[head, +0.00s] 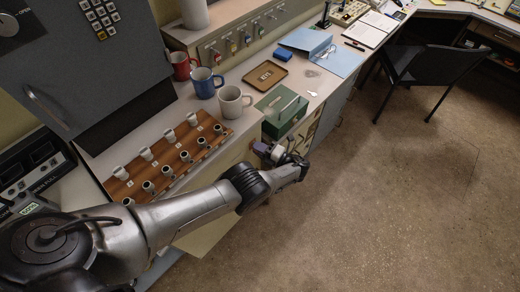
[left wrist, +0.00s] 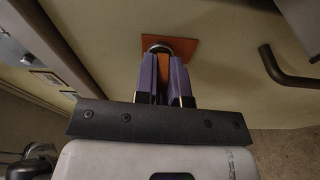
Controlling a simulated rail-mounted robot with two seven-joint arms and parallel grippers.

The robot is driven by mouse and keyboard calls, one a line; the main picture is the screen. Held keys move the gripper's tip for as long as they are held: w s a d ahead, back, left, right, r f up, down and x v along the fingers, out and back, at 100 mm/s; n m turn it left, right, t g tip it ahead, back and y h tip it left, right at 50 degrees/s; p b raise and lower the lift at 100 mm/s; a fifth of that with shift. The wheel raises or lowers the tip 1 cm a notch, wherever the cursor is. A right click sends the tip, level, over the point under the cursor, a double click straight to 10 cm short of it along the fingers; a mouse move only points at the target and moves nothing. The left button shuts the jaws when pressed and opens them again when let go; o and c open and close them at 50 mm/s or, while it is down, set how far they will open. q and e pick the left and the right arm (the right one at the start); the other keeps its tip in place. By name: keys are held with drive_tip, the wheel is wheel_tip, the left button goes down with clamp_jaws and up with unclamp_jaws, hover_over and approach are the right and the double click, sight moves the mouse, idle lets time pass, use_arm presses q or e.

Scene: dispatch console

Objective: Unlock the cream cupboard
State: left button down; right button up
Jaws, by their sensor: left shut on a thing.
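The cream cupboard (head: 207,229) stands under the counter; its pale face also fills much of the left wrist view (left wrist: 220,75). A dark bar handle (left wrist: 285,72) sits on it at right. An orange square plate (left wrist: 186,46) lies on the face, with a round metal piece (left wrist: 158,46) in front of it. My left gripper (head: 268,150) is at the cupboard front; its purple fingers (left wrist: 162,75) are shut on a thin orange-brown piece, probably a key, mostly hidden between them. The fingertips are close against the metal piece; I cannot tell whether the key is inserted. My right gripper is not in view.
On the counter stand a wooden cup rack (head: 165,166), red, blue (head: 203,85) and cream mugs, a green box (head: 283,112) and a brown tray (head: 265,75). A panel (head: 235,42) with several coloured tags is behind. Open floor (head: 400,200) lies right; a dark chair (head: 425,65) stands beyond.

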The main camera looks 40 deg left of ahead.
use_arm(q)
drive_tip(key=shift+s+a+f, duration=0.1)
drive_tip(key=shift+a, duration=0.15)
drive_tip(key=c, duration=1.2)
unclamp_jaws()
drive_tip(key=shift+n, duration=0.3)
drive_tip(key=shift+o, duration=0.5)
drive_tip(key=shift+a, duration=0.25)
drive_tip(key=shift+d, duration=0.15)
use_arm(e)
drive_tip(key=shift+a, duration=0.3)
use_arm(q)
drive_tip(key=shift+d, duration=0.15)
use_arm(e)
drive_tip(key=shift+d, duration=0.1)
use_arm(q)
drive_tip(key=shift+d, duration=0.4)
drive_tip(key=b+v, duration=0.3)
drive_tip(key=v, duration=0.3)
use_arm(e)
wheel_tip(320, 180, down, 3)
